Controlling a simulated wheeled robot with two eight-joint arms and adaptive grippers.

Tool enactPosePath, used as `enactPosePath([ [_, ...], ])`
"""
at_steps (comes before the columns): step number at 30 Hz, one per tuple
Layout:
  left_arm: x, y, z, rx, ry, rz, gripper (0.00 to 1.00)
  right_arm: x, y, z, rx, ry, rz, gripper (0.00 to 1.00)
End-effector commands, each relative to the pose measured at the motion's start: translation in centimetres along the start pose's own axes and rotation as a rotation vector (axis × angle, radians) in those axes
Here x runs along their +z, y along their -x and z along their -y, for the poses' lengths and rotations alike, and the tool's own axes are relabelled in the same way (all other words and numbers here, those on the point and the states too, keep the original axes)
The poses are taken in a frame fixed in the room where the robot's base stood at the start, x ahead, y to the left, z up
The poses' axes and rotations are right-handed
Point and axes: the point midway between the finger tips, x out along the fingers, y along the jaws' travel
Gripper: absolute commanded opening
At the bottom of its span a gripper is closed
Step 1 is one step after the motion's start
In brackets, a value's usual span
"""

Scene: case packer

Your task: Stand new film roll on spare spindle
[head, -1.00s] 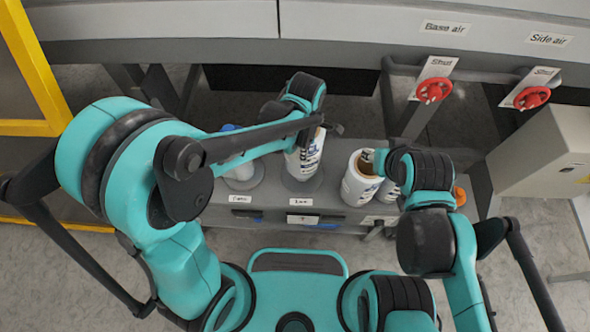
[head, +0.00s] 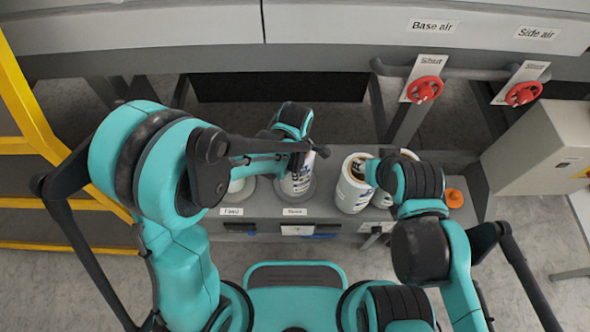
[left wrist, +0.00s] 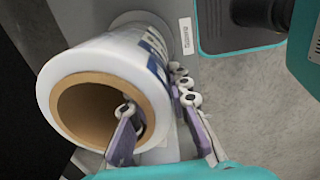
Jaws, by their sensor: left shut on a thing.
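The film roll (head: 298,182), white with dark print, is at the disc of the spindle labelled Spare (head: 294,212). My left gripper (head: 303,152) is shut on its upper end. In the left wrist view the roll (left wrist: 95,62) shows its brown cardboard core (left wrist: 66,108); one finger of my left gripper (left wrist: 157,105) is inside the core and the other fingers are outside the wall. The spindle post is not visible, and I cannot tell whether the roll touches the disc. My right gripper (head: 371,172) is beside another white roll (head: 352,192); its fingers are mostly hidden.
A roll at the Feed label (head: 231,211) stands left, mostly behind my left arm. Another white roll (head: 383,195) stands behind my right gripper. An orange knob (head: 453,198) is at the shelf's right end. Red valve handles (head: 425,89) and a grey box (head: 540,150) are on the right.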

Motion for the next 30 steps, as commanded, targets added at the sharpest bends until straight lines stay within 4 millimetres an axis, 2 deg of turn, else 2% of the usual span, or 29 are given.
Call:
enactPosePath([
  [1, 0.0, -0.2, 0.0, 0.000, 0.000, 0.000, 0.21, 0.1, -0.2, 0.0, 0.000, 0.000, 0.000, 0.40],
  [3, 0.0, -0.1, 0.0, 0.000, 0.000, 0.000, 0.39, 0.1, -0.1, 0.0, 0.000, 0.000, 0.000, 0.40],
  [12, 0.0, -0.1, 0.0, 0.000, 0.000, 0.000, 0.39, 0.0, 0.0, 0.0, 0.000, 0.000, 0.000, 0.40],
  [15, 0.0, 0.5, 0.0, 0.000, 0.000, 0.000, 0.39, -0.2, 0.3, 0.0, 0.000, 0.000, 0.000, 0.40],
  [17, 0.0, 1.4, 0.0, 0.000, 0.000, 0.000, 0.39, -0.5, 0.7, 0.0, 0.000, 0.000, 0.000, 0.40],
  [24, 0.0, 6.8, 0.0, 0.000, 0.000, 0.000, 0.39, -1.9, 2.6, 0.0, 0.000, 0.000, 0.000, 0.40],
  [30, 0.0, 10.5, 0.0, 0.000, 0.000, 0.000, 0.39, -2.7, 3.8, 0.0, 0.000, 0.000, 0.000, 0.40],
])
